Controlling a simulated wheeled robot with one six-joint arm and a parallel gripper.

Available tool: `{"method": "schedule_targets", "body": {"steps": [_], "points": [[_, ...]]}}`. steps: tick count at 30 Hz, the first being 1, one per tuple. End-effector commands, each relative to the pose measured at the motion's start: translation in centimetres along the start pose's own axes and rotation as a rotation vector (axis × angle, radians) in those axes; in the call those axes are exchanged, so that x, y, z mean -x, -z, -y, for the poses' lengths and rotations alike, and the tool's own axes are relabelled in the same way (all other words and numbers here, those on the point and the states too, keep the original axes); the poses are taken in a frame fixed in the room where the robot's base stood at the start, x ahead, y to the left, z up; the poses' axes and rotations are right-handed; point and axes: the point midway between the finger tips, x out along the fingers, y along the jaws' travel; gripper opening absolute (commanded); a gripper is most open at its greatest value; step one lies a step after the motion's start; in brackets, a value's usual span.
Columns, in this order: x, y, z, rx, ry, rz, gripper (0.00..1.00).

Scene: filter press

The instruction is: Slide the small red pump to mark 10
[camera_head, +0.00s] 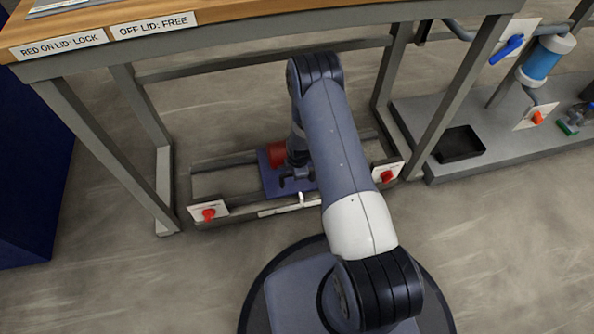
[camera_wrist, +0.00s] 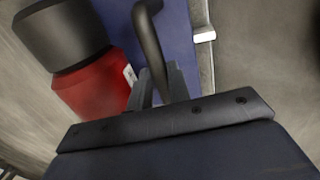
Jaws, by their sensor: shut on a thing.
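The small red pump (camera_head: 277,154) sits on a blue base plate (camera_head: 270,182) on the low rail frame under the bench. In the wrist view the red pump body (camera_wrist: 95,88) with its dark end (camera_wrist: 60,32) is at upper left, on the blue plate (camera_wrist: 180,35). My gripper (camera_wrist: 160,88) is shut on the pump's dark bent handle (camera_wrist: 148,35). In the head view my arm partly hides the pump and the rail. A white pointer (camera_head: 301,198) stands by a pale scale strip (camera_head: 278,211) at the rail's front; I cannot read its marks.
Red knobs on white plates stand at the rail frame's left (camera_head: 208,214) and right (camera_head: 386,176). The bench's grey legs (camera_head: 110,150) flank the space. A grey platform with a black tray (camera_head: 459,145) lies to the right.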

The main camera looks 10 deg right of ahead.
Motion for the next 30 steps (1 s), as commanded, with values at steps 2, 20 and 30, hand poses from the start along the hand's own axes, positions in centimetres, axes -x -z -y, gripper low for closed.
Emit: {"method": "schedule_targets", "body": {"steps": [2, 20, 30], "points": [[0.0, 0.1, 0.0, 0.0, 0.001, 0.0, 0.2], [1.1, 0.1, -0.1, 0.001, -0.001, 0.0, 0.4], [7.8, 0.1, -0.1, 0.001, -0.001, 0.0, 0.4]]}}
